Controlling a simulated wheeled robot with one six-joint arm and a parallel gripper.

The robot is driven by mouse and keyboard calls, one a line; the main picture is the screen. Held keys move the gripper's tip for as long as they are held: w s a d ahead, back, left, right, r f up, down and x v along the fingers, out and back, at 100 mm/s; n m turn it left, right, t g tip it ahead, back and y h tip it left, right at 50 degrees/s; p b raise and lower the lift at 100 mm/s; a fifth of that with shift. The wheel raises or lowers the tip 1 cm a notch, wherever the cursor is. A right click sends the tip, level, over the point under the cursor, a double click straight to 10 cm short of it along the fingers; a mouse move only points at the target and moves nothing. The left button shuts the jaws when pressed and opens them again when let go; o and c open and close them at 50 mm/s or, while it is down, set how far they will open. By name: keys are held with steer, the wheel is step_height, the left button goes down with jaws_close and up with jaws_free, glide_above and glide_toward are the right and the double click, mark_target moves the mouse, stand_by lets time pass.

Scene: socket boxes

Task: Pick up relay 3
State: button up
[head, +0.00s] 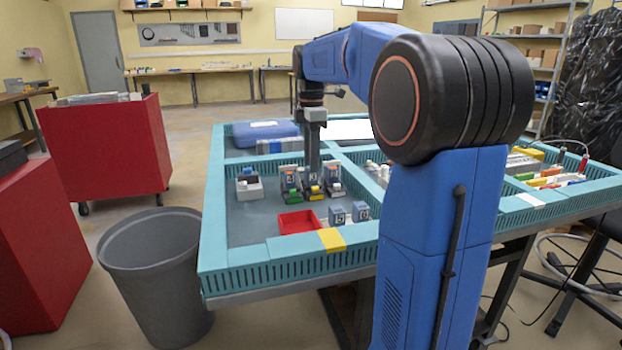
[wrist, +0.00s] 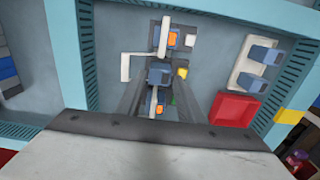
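Relay 3 (head: 313,177) is a blue-grey block whose label appears to read 3. It sits upright in the middle socket of a row of three in the front-left compartment. My gripper (head: 313,160) points straight down directly over it. In the wrist view the relay's top (wrist: 160,75) shows between my two dark fingers (wrist: 160,92), one on each side. The fingers look open, with a narrow gap to the relay. Contact is not visible. The fingers partly hide the sockets.
Relays in sockets stand close on both sides (head: 290,180) (head: 333,174). A red tray (head: 298,222) and two blue relays (head: 337,214) (head: 361,210) lie nearer the front wall. Teal walls (head: 222,232) bound the compartment.

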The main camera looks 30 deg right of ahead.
mark_target(311, 177)
steer(key=shift+f, duration=2.2)
steer(key=c, duration=0.8)
